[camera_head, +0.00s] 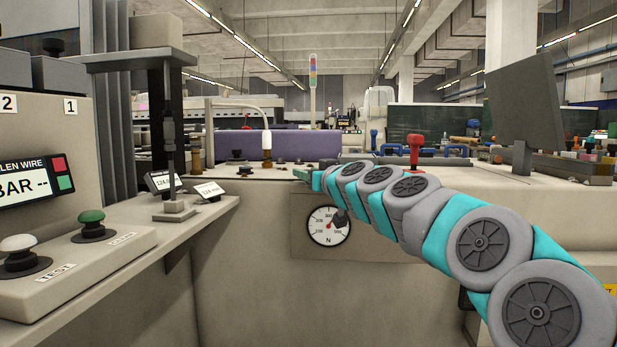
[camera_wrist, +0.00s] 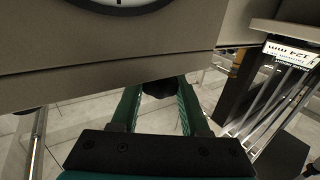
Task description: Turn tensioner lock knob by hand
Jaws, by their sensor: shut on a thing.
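My gripper (camera_wrist: 160,92) has its two teal fingers around a small black round knob (camera_wrist: 158,88) in the wrist view. The fingers are shut on it, and only part of the knob shows between them. In the head view my arm reaches in from the lower right, and the gripper end (camera_head: 306,175) is at the front top edge of the beige machine (camera_head: 255,225). The knob cannot be made out there. A round white dial gauge (camera_head: 322,228) sits on the machine front just below the gripper, and its edge shows at the top of the wrist view (camera_wrist: 118,2).
A control shelf (camera_head: 125,243) with a green button (camera_head: 91,217) and a white button (camera_head: 18,244) stands at the left. Small label signs (camera_head: 208,190) stand near it. A red-handled part (camera_head: 416,145) is behind my arm. A dark panel (camera_head: 535,95) rises at the right.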

